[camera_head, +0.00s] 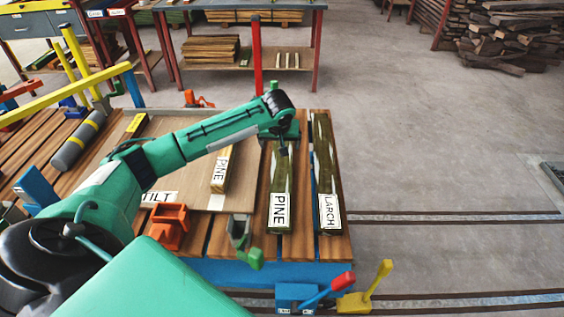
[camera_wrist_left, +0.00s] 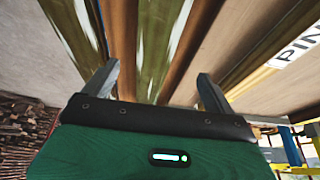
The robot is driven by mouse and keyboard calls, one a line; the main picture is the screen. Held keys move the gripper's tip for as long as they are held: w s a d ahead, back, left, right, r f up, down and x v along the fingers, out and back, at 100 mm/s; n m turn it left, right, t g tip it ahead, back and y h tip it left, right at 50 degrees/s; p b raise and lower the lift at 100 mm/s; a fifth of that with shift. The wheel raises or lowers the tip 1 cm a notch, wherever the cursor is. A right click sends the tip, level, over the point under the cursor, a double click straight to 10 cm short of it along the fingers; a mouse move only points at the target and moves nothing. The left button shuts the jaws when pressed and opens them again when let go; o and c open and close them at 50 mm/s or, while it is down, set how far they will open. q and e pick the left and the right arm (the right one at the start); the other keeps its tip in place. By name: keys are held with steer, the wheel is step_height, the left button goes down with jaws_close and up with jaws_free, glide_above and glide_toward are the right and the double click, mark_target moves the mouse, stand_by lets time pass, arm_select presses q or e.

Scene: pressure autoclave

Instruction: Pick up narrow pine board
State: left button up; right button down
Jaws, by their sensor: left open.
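A greenish board labelled PINE (camera_head: 279,190) lies lengthwise on the slatted bench. A shorter, yellowish board also labelled PINE (camera_head: 219,172) lies to its left on a flat panel; I cannot tell for sure which one the task calls narrow. My left gripper (camera_head: 283,148) is over the far end of the greenish pine board, hiding part of it. In the left wrist view the left gripper (camera_wrist_left: 158,85) is open and empty, its fingers on either side of the greenish board (camera_wrist_left: 160,40) in the picture; contact cannot be told. My right gripper does not show.
A board labelled LARCH (camera_head: 326,170) lies close to the right of the greenish pine board. An orange block (camera_head: 170,227) and a grey-green clamp (camera_head: 242,240) stand near the front edge.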

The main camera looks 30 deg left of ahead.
mark_target(282, 159)
arm_select(q)
steer(key=x, duration=0.6)
steer(key=d+x, duration=0.1)
steer(key=x, duration=0.1)
steer(key=shift+a+f+b, duration=0.15)
steer(key=shift+f+b, duration=0.15)
steer(key=shift+f, duration=0.15)
steer(key=shift+w+f, duration=0.15)
steer(key=shift+f, duration=0.15)
steer(key=shift+a, duration=0.1)
steer(key=c, duration=1.4)
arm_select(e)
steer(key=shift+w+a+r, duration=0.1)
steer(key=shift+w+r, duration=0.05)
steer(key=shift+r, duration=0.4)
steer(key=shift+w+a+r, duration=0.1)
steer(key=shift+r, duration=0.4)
